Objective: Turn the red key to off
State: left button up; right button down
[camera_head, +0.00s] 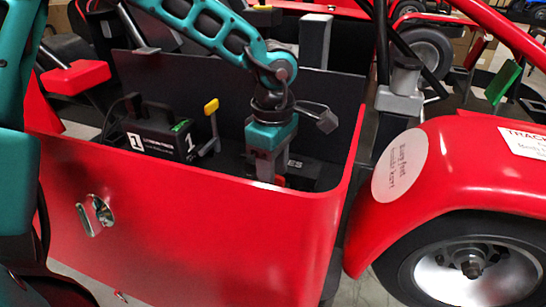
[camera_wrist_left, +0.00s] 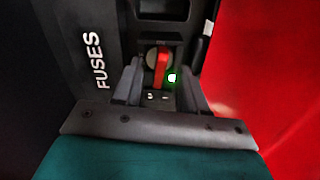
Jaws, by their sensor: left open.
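The red key (camera_wrist_left: 161,66) sits upright in a round switch on a dark panel lettered FUSES (camera_wrist_left: 95,60) in the left wrist view. A small red part, which I take to be the key, shows below my gripper in the head view (camera_head: 280,181). My left gripper (camera_wrist_left: 161,64) is open, with one finger on each side of the key and visible space between. In the head view my left gripper (camera_head: 268,172) points down into the kart's red-walled bay. I cannot tell the key's depth between the fingers. My right gripper is out of view.
A green light (camera_wrist_left: 172,78) glows beside the key. The red body wall (camera_head: 200,215) stands in front of the bay. A black box marked 1 (camera_head: 160,140) and a yellow-tipped lever (camera_head: 211,107) are left of the gripper. A red fender (camera_head: 450,165) is at right.

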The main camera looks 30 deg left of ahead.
pick_arm(q)
grip_shut()
dwell(0.4)
jog(key=shift+f+n+b, duration=0.25)
jog(key=shift+n+b, duration=0.35)
jog(key=shift+b, duration=0.45)
jog(key=n+b, duration=0.2)
jog(key=shift+r+n, duration=0.1)
jog(key=shift+n, duration=0.2)
jog(key=shift+n+b, duration=0.7)
jog(key=shift+b, duration=0.1)
jog(key=shift+r+n, duration=0.15)
jog(key=shift+n, duration=0.25)
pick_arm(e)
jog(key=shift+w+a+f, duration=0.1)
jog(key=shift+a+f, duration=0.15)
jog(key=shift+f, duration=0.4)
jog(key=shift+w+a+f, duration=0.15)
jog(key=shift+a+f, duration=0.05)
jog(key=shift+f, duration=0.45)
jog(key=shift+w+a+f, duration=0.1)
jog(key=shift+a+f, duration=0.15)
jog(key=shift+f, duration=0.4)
pick_arm(q)
jog(key=shift+b, duration=0.3)
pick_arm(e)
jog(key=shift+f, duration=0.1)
